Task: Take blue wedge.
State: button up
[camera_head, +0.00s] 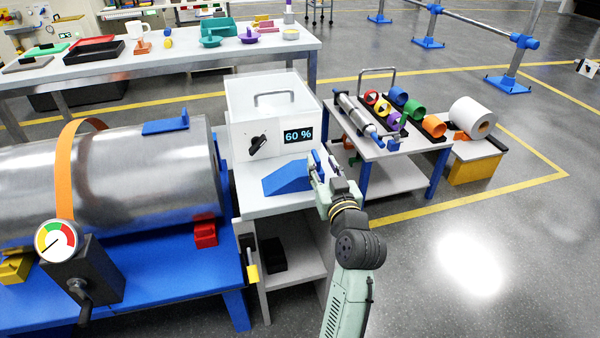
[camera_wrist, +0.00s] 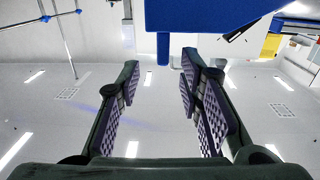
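The blue wedge (camera_head: 287,178) rests on the white top of the small bench in the head view, its slope falling to the left. My gripper (camera_head: 323,166) is just right of the wedge's tall end, at the bench's right edge. In the wrist view my gripper (camera_wrist: 161,72) shows its two purple-padded fingers apart with an empty gap. A large blue shape fills the top of the wrist view beyond the fingertips; I cannot tell whether it is the wedge. Whether a finger touches the wedge is also unclear.
Behind the wedge stands a white case (camera_head: 270,107) with a handle and a 60 % display (camera_head: 298,135). A large metal cylinder (camera_head: 110,185) lies to the left. A cart (camera_head: 400,150) with colored rings stands to the right. Open floor lies at lower right.

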aim_at(291, 171)
jog(key=p+x, duration=0.1)
jog(key=x, duration=0.4)
jog(key=shift+w+a+f+p, duration=0.15)
jog(key=shift+a+f+p, duration=0.1)
jog(key=shift+p, duration=0.1)
grip_shut()
dwell(0.8)
